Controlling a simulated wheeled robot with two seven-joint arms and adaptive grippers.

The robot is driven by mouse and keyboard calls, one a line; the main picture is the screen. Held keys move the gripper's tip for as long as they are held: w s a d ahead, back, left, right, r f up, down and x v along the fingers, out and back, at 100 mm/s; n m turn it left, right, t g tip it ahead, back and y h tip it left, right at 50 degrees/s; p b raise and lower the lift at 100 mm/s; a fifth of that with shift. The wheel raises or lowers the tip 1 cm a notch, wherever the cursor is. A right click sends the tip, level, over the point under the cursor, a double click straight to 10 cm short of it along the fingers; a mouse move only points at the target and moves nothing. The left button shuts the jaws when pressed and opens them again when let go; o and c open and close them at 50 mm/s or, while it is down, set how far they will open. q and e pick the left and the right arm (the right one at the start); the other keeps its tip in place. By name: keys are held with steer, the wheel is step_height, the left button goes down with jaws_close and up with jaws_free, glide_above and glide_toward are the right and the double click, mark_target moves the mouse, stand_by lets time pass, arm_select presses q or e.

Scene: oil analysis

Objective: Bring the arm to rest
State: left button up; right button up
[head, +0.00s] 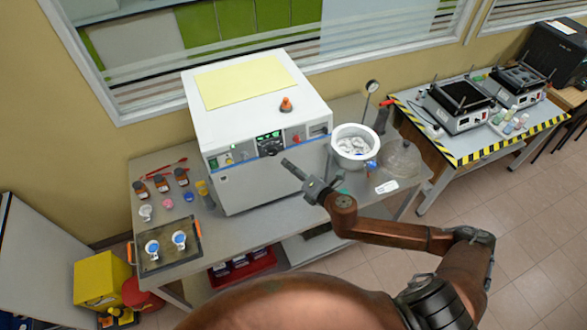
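My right arm comes in from the lower right. Its gripper (289,164) points up and left, in front of the right part of the white box-shaped instrument (235,180) on the grey bench. The fingers show edge-on as one narrow dark shape, so I cannot tell whether they are open or shut. No held thing shows at the fingertips. My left gripper is not in view.
A white pot (341,157) and a glass dome (402,158) stand right of the instrument. Brown bottles (161,183) and a tray (160,261) with two blue-and-white items are on the left. A striped-edge table (455,148) carries more devices.

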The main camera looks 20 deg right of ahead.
stand_by(0.4)
steer(key=s+d+f+m+g+h, duration=0.2)
steer(key=s+d+f+m+g, duration=0.15)
steer(key=s+f+m, duration=0.45)
steer(key=s+d+f+m+g+h, duration=0.1)
steer(key=s+d+f+m+g, duration=0.25)
steer(key=s+m, duration=0.85)
steer(key=s+d+f+m+g+h, duration=0.25)
steer(key=s+d+f+m, duration=0.35)
steer(key=s, duration=0.7)
step_height(320, 180, down, 42)
steer(key=s+a+r+g+y+b, duration=0.1)
steer(key=s+a+g+y+b, duration=0.15)
steer(key=b, duration=1.05)
steer(key=s+f+b, duration=0.3)
steer(key=s+f, duration=0.3)
steer(key=f, duration=0.4)
steer(key=s+f+g+b, duration=0.1)
steer(key=s+f+b, duration=0.3)
steer(key=s+f, duration=0.3)
steer(key=s+f+b, duration=0.4)
steer(key=s+f, duration=0.2)
steer(key=f, duration=0.8)
steer(key=shift+s+h, duration=0.25)
steer(key=shift+h, duration=0.15)
